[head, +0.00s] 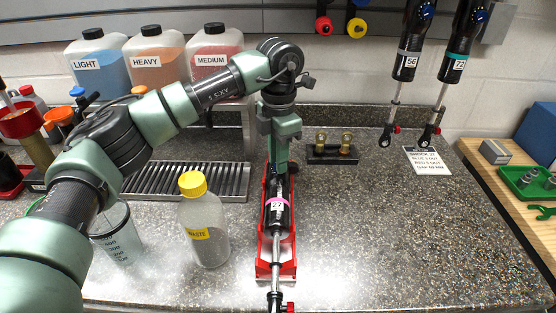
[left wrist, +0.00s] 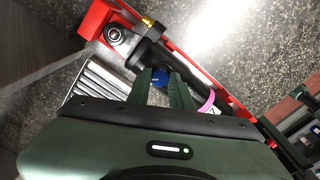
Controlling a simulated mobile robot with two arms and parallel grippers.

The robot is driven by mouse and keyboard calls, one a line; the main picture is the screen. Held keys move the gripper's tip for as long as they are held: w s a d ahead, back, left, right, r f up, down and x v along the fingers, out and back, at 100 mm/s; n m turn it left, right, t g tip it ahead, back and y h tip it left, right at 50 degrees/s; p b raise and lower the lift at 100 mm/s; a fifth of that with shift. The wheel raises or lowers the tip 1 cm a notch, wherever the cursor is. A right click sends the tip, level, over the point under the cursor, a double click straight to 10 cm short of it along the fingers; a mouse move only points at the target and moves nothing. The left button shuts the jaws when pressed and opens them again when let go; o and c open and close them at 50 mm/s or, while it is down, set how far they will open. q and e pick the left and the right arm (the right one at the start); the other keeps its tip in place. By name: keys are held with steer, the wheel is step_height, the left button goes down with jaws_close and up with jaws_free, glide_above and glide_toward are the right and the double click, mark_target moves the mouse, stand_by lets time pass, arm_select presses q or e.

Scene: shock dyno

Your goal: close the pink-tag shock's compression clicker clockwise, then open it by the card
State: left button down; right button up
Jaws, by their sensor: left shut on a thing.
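The pink-tag shock (head: 278,218) lies in a red cradle (head: 262,262) on the counter, its rod towards the near edge. Its pink band (left wrist: 206,103) also shows in the left wrist view. My left gripper (head: 281,172) points down at the far end of the shock body. In the left wrist view its fingers are shut on a blue knob (left wrist: 160,77) on the shock. The fingers hide most of the knob in the head view. A red knob (head: 290,307) sits at the rod's near end. The white card (head: 427,160) lies at the right, its small print hard to read.
A yellow-capped waste bottle (head: 203,228) and a clear measuring cup (head: 116,236) stand left of the cradle. A drain grate (head: 170,182) and a black block (head: 332,154) lie behind. Two shocks (head: 408,50) hang at right.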

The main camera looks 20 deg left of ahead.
arm_select(q)
steer(key=m, duration=0.3)
steer(key=shift+m, duration=0.3)
steer(key=shift+m+b, duration=0.35)
steer(key=shift+m, duration=1.65)
steer(key=c, duration=1.3)
jaws_free()
steer(key=shift+o, duration=0.2)
step_height(320, 180, up, 8)
steer(key=shift+f+b, duration=0.1)
steer(key=shift+b, duration=0.5)
